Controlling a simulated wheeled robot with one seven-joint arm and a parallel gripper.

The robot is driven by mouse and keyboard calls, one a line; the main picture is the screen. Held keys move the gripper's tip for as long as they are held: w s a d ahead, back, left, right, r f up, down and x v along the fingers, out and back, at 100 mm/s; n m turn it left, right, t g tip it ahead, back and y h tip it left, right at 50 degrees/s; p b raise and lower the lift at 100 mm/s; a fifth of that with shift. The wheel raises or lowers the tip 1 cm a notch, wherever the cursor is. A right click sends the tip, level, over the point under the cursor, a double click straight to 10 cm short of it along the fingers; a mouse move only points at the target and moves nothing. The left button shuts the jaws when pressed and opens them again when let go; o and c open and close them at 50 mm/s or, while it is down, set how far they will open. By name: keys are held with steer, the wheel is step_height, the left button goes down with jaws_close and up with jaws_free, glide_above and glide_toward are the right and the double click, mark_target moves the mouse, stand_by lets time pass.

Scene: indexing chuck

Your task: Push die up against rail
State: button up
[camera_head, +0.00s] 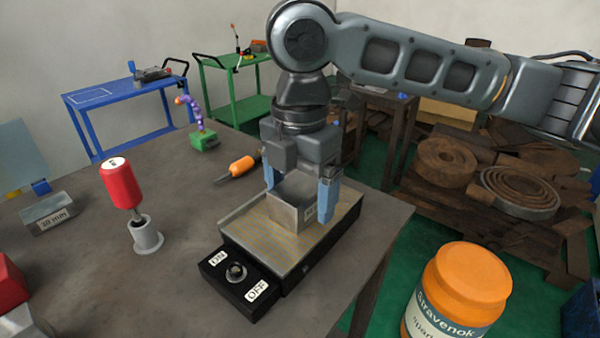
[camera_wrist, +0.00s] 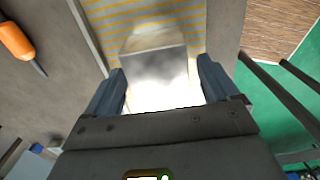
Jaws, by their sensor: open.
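The die is a grey metal block (camera_head: 287,210) with a small label, sitting on the yellow-striped top of the magnetic chuck (camera_head: 262,238). In the wrist view the die (camera_wrist: 155,68) is bright with glare. The rail (camera_head: 238,212) is a thin raised strip along the chuck's left edge; it also shows in the wrist view (camera_wrist: 88,36). A strip of chuck top seems to show between die and rail. My gripper (camera_head: 298,192) is open and low over the chuck, its blue fingers on either side of the die. A gap shows at the right finger; contact at the left is unclear.
A black ON/OFF switch box (camera_head: 240,283) is at the chuck's front. A red-handled tool in a grey holder (camera_head: 145,235) stands left. An orange-handled tool (camera_head: 240,166) lies behind the chuck. An orange jar (camera_head: 460,290) is at front right, beyond the bench edge.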

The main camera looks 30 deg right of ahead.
steer(key=shift+f, duration=0.2)
jaws_close()
stand_by(0.8)
